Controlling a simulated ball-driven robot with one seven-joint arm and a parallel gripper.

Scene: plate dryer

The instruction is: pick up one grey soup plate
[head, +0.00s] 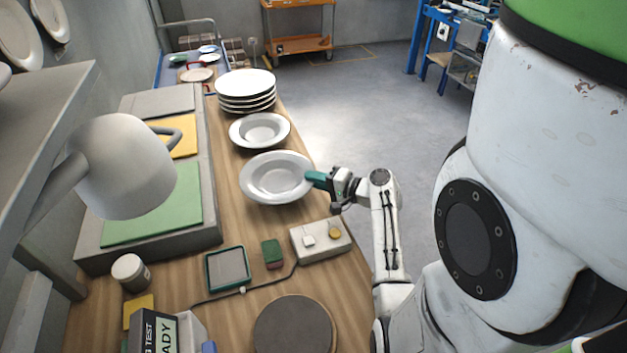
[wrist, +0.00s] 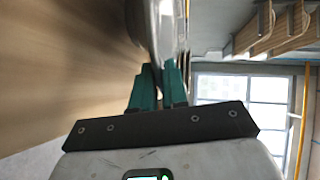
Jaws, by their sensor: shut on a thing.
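A grey soup plate (head: 276,178) is in the middle of the head view, over the wooden bench; I cannot tell whether it still touches the bench top. My gripper (head: 311,179) is at its right rim, with green fingers shut on that rim. In the wrist view the same plate (wrist: 158,28) shows edge-on between the fingers of my gripper (wrist: 157,80).
A stack of several white plates (head: 246,84) stands farther back. A switch box (head: 321,241), a green sponge (head: 271,253), a small framed pad (head: 227,268) and a round dark disc (head: 294,325) lie nearer. A grey tray with a green mat (head: 160,205) and a lamp (head: 125,165) are left.

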